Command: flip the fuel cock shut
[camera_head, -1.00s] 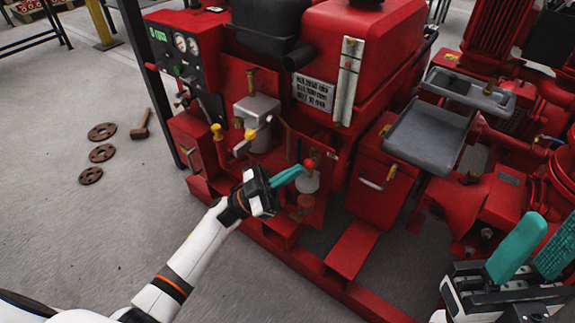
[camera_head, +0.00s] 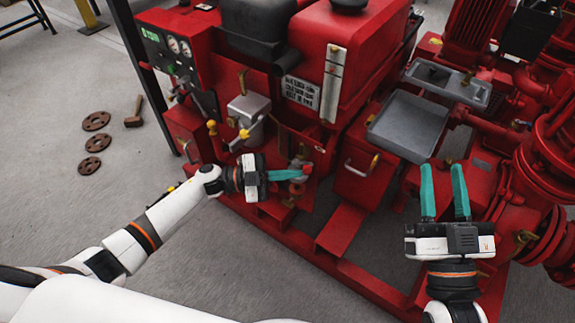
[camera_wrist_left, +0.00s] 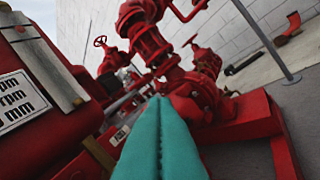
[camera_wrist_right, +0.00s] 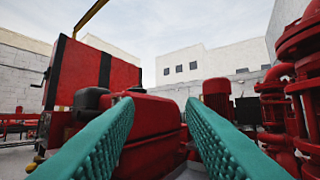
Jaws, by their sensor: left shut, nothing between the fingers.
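My left gripper (camera_head: 300,174) is shut and empty, its teal fingers pressed together and pointing right at the front of the red engine unit. The fuel cock (camera_head: 299,161), a small red and brass fitting, sits right by its fingertips. The fingers hide part of it and the pale bowl below, so I cannot tell whether they touch or how the lever lies. In the left wrist view the closed fingers (camera_wrist_left: 158,100) show, but I cannot make out the cock. My right gripper (camera_head: 443,168) is open and empty, fingers upward, and also shows open in the right wrist view (camera_wrist_right: 158,100).
A yellow-tipped lever (camera_head: 244,134) stands left of the cock, near a grey canister (camera_head: 250,112). A red box with a handle (camera_head: 361,170) is to the right. Grey trays (camera_head: 407,125) lie beyond. Discs (camera_head: 92,165) and a mallet (camera_head: 138,112) lie on open floor.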

